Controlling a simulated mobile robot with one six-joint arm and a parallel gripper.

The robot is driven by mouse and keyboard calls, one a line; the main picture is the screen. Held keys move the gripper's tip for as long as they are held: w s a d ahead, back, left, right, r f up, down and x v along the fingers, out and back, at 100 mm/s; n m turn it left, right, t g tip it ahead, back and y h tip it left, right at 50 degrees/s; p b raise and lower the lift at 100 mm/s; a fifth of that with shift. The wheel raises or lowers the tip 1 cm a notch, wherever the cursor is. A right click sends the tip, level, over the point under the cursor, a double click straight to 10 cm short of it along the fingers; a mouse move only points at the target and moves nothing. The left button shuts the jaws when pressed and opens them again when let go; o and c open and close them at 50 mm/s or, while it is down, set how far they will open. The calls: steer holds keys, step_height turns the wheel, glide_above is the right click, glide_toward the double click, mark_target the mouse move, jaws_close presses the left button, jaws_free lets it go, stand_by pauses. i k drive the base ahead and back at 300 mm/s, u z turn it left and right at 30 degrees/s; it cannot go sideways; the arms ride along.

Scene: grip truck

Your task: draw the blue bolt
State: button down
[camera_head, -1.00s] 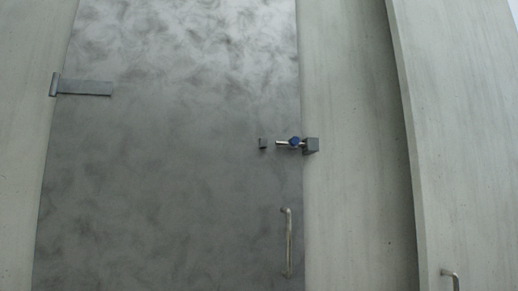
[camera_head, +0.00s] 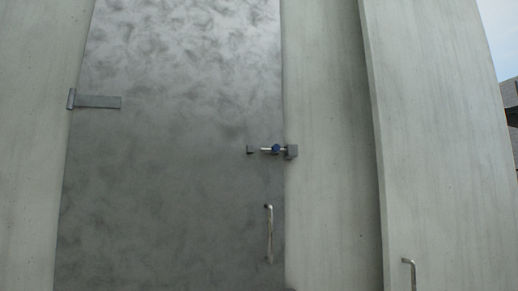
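The blue bolt (camera_head: 275,149) is on the right side of a grey metal door (camera_head: 170,190). It is a short silver rod with a blue knob. The rod's right end meets a grey bracket (camera_head: 291,152) at the door's right edge. Its left end stops short of a small dark bracket (camera_head: 250,150) on the door, with a gap between them. My gripper is not in view.
A vertical silver handle (camera_head: 269,234) is below the bolt. A hinge strap (camera_head: 95,101) is at the door's left edge. Pale wall panels flank the door. Another handle (camera_head: 410,272) is at the lower right. Dark shapes show at the far right edge.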

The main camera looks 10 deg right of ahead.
mark_target(276, 148)
steer(key=k, duration=0.8)
steer(key=z, duration=0.35)
steer(key=i, duration=0.8)
steer(key=z, duration=0.4)
steer(key=i, duration=1.4)
steer(key=u, duration=0.2)
